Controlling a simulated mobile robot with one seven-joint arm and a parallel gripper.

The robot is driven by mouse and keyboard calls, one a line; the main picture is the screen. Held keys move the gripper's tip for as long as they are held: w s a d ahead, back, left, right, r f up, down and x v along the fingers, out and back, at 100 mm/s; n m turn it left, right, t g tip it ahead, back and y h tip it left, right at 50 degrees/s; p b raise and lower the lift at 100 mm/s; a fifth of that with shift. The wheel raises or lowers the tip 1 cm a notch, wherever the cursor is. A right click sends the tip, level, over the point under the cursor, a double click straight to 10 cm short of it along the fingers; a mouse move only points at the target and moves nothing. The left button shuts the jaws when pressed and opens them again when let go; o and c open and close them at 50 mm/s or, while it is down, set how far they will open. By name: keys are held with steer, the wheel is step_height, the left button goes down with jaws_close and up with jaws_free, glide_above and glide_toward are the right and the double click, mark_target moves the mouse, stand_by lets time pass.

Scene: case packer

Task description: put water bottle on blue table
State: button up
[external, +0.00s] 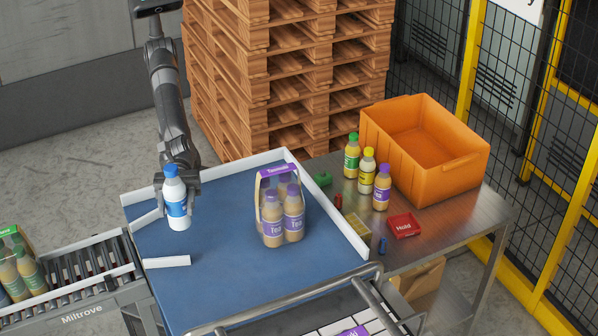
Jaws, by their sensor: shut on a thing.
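The water bottle (177,203) is clear-white with a blue label and a blue cap. It is upright at the left part of the blue table (245,285). My gripper (180,178) comes down from above and behind the bottle and is shut on its upper part. The bottle hides part of the fingers. I cannot tell whether the bottle's base touches the blue surface or is slightly above it.
A pack of tea bottles (282,212) stands on the blue table to the right. White rails (166,261) edge it. A steel table holds an orange crate (425,150), several bottles and a red tray (404,226). A roller conveyor (75,280) is at left. The blue front middle is clear.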

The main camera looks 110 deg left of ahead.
mark_target(187, 220)
steer(key=f, duration=0.4)
steer(key=shift+w+f, duration=0.2)
steer(key=shift+f, duration=0.05)
steer(key=shift+w+a+f, duration=0.45)
steer(key=shift+w+f, duration=1.35)
steer(key=shift+w, duration=0.05)
steer(key=shift+w+a+f, duration=0.4)
steer(key=shift+w+f, duration=1.4)
steer(key=shift+f, duration=0.05)
steer(key=shift+w+a+f, duration=0.45)
steer(key=shift+w+f, duration=1.35)
steer(key=shift+w, duration=0.05)
steer(key=shift+f, duration=0.2)
steer(key=o, duration=1.3)
steer(key=shift+c, duration=0.2)
